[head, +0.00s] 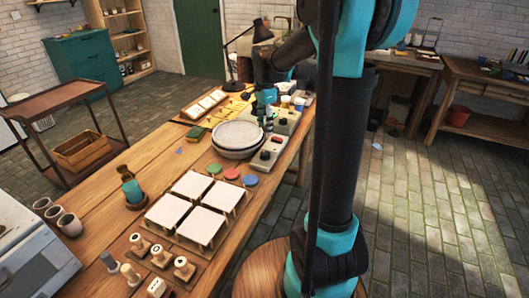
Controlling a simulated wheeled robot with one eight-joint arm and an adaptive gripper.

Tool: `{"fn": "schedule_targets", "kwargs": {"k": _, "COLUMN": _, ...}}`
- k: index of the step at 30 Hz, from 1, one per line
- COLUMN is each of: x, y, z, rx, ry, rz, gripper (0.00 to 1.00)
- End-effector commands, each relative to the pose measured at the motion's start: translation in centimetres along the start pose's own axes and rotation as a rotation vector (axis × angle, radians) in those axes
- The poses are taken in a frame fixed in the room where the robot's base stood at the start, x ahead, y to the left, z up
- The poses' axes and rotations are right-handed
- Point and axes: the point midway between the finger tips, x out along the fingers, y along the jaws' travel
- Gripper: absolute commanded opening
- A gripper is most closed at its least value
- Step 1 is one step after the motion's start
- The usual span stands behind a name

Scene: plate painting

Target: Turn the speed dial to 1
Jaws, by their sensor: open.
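A pale control box (258,165) sits at the table's right edge, beside the stacked round plates. It carries a dark knob (265,156) and a small red part (277,140). I cannot read any markings, so I cannot tell which control is the speed dial or where it points. My gripper (267,125) points down just behind the plates, above or beside another pale unit (288,116). It is open and looks empty. The fingertips are small and partly hidden, and I cannot tell whether they touch anything.
The round plates (237,135) stand left of the box. Green, red and blue discs (232,173) lie in front of it. White square tiles (193,185) on a rack, wooden stamps (161,256) and cups (69,223) fill the near table. A black lamp (262,32) stands behind.

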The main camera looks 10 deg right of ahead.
Motion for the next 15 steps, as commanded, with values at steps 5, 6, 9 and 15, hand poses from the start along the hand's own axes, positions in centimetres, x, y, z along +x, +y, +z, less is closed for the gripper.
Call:
{"fn": "schedule_targets", "kwargs": {"k": 5, "x": 3.7, "y": 0.0, "z": 0.0, "rx": -0.001, "ry": 0.0, "rz": 0.0, "gripper": 0.51}}
{"fn": "schedule_targets", "kwargs": {"k": 6, "x": 4.5, "y": -0.1, "z": 0.0, "rx": -0.001, "ry": 0.0, "rz": 0.0, "gripper": 0.51}}
{"fn": "schedule_targets", "kwargs": {"k": 9, "x": 6.4, "y": 0.0, "z": 0.0, "rx": -0.001, "ry": 0.0, "rz": -0.001, "gripper": 0.51}}
{"fn": "schedule_targets", "kwargs": {"k": 15, "x": 9.8, "y": 0.0, "z": 0.0, "rx": -0.001, "ry": 0.0, "rz": -0.001, "gripper": 0.51}}
